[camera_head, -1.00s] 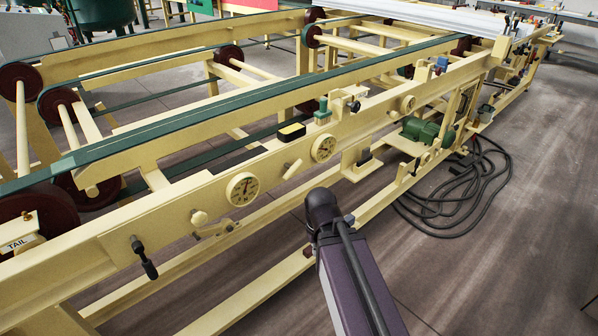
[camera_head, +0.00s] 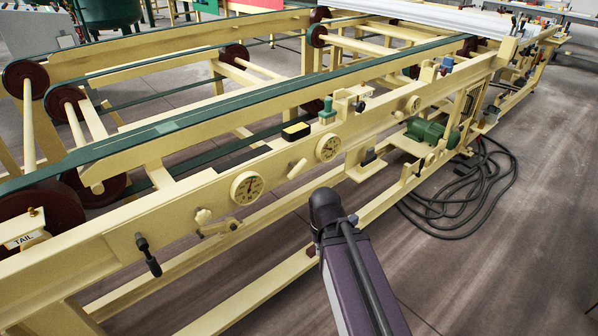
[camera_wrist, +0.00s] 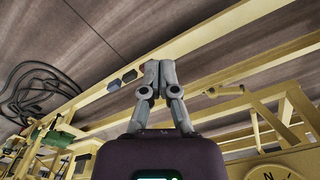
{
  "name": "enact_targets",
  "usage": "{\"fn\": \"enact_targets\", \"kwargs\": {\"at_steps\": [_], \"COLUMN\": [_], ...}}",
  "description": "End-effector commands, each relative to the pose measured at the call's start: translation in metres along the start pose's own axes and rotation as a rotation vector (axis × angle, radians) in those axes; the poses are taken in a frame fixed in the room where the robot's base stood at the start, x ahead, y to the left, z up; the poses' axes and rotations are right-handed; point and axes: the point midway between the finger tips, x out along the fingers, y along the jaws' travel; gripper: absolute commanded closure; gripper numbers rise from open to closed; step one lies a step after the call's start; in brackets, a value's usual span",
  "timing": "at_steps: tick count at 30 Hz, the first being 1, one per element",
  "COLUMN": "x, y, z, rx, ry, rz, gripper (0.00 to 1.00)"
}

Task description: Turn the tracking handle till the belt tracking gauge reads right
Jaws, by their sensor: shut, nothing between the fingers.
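A crank with a black grip (camera_head: 148,256) hangs from the cream side rail near the TAIL plate. A cream star knob (camera_head: 203,216) and a cream lever (camera_head: 220,228) sit right of it. In the wrist view, my gripper (camera_wrist: 158,66) is shut and empty, fingers together in front of the frame. Part of a dial (camera_wrist: 272,172) shows at the lower right there. The gripper's fingers are hidden in the head view.
The long cream conveyor frame (camera_head: 100,262) with green belts runs diagonally across the view. A lower rail (camera_head: 250,293) lies close beside my arm. A green motor (camera_head: 425,131) and coiled black cable (camera_head: 460,195) are farther right. The floor (camera_head: 500,270) at right is clear.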

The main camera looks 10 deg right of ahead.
Motion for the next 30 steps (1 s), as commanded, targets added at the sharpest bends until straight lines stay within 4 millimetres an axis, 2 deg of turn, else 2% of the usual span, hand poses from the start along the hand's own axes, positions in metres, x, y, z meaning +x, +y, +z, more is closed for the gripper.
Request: {"fn": "enact_targets", "kwargs": {"at_steps": [2,8,9,14,20,25,30], "x": [0.0,0.002,0.004,0.011,0.016,0.012,0.0], "y": [0.0,-0.001,-0.002,-0.007,-0.015,-0.017,-0.01], "z": [0.0,-0.003,-0.005,-0.018,-0.046,-0.075,-0.104], "rx": [0.0,-0.002,-0.003,-0.01,-0.02,-0.024,-0.016], "ry": [0.0,0.004,0.007,0.031,0.101,0.198,0.317], "rz": [0.0,-0.024,-0.037,-0.141,-0.354,-0.552,-0.738], "gripper": [0.97,0.38,0.35,0.35,0.35,0.35,0.35]}}
